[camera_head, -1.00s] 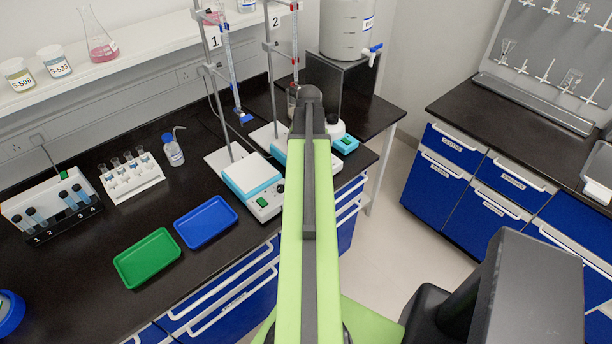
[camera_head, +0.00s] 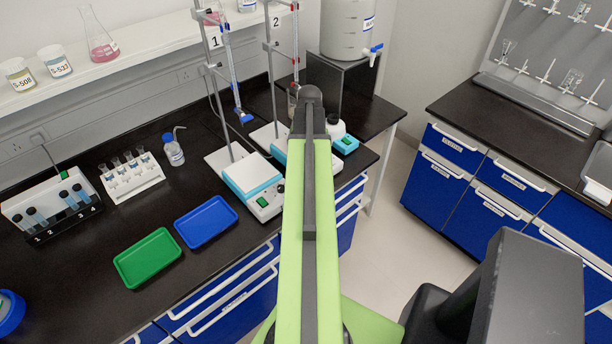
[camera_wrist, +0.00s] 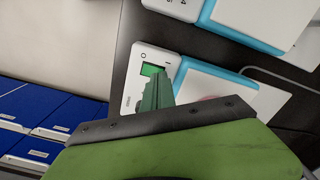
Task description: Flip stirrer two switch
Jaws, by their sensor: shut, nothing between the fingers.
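Stirrer two (camera_head: 279,150) stands on the dark bench by the stand labelled 2, partly hidden behind my arm in the head view. In the wrist view, a blue-edged stirrer (camera_wrist: 183,73), which appears to be stirrer two, has a white control panel (camera_wrist: 134,84). Its green rocker switch (camera_wrist: 151,70) sits between the marks O and I. My gripper (camera_wrist: 156,80) is shut and empty, its tips right at the switch's lower edge and covering part of it. I cannot tell whether they touch. The gripper is hidden in the head view.
Stirrer one (camera_head: 252,178) stands left of my arm; a neighbouring stirrer (camera_wrist: 245,22) also shows in the wrist view. Stand rods rise behind the stirrers. A blue tray (camera_head: 205,222), a green tray (camera_head: 147,258) and a wash bottle (camera_head: 173,153) are further left. A water tank (camera_head: 346,28) stands behind.

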